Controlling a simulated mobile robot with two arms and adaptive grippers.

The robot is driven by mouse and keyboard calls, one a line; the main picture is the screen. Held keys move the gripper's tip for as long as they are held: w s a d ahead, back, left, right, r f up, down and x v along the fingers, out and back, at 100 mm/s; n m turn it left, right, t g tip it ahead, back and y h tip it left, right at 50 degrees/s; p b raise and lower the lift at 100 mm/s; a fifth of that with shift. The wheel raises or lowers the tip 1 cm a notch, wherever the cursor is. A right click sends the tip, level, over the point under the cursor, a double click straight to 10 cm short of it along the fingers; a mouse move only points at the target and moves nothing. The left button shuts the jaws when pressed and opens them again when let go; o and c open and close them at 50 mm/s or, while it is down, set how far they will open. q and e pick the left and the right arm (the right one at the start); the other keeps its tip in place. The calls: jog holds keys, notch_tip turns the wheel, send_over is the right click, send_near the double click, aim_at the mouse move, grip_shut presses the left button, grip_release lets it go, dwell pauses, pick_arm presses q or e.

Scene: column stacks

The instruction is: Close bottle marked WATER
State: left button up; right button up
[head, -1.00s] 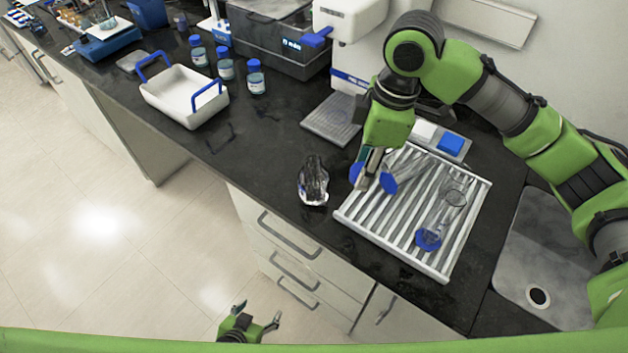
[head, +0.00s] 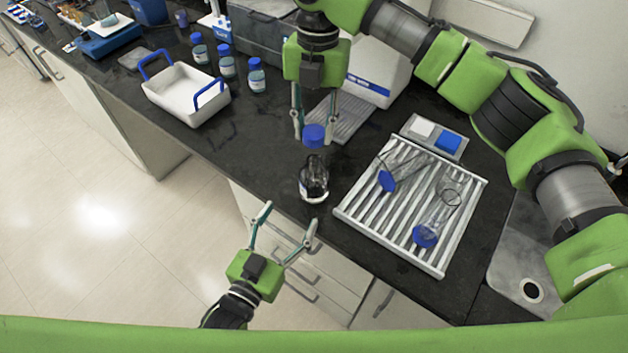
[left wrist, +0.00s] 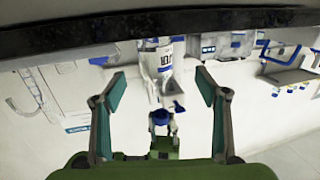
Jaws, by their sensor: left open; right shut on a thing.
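A clear bottle (head: 314,184) stands upright on the dark counter near its front edge. No label can be read on it. My right gripper (head: 313,137) points down over the bottle and is shut on a blue cap (head: 313,130). The cap is over the bottle's neck; I cannot tell whether it touches the mouth. My left gripper (head: 291,214) is open and empty in front of the counter edge, below and left of the bottle. Its spread fingers also show in the left wrist view (left wrist: 160,84), where I cannot make out the bottle with certainty.
A ribbed white rack (head: 352,214) with glassware and blue caps lies right of the bottle. A white tray with blue handles (head: 178,103) and several blue-capped bottles (head: 227,66) stand farther left. The sink (head: 520,240) is at right. Counter between tray and bottle is clear.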

aim_at(314, 180)
pick_arm(q)
jog(key=shift+s+d+r+t+h, duration=0.2)
jog(key=shift+d+r+t+h, duration=0.1)
jog(key=shift+d+r, duration=0.1)
jog(key=shift+w, duration=0.1)
jog(key=x, duration=1.2)
jog(key=c, duration=1.7)
jog(key=shift+f, duration=0.1)
pick_arm(e)
jog(key=shift+f, duration=2.5)
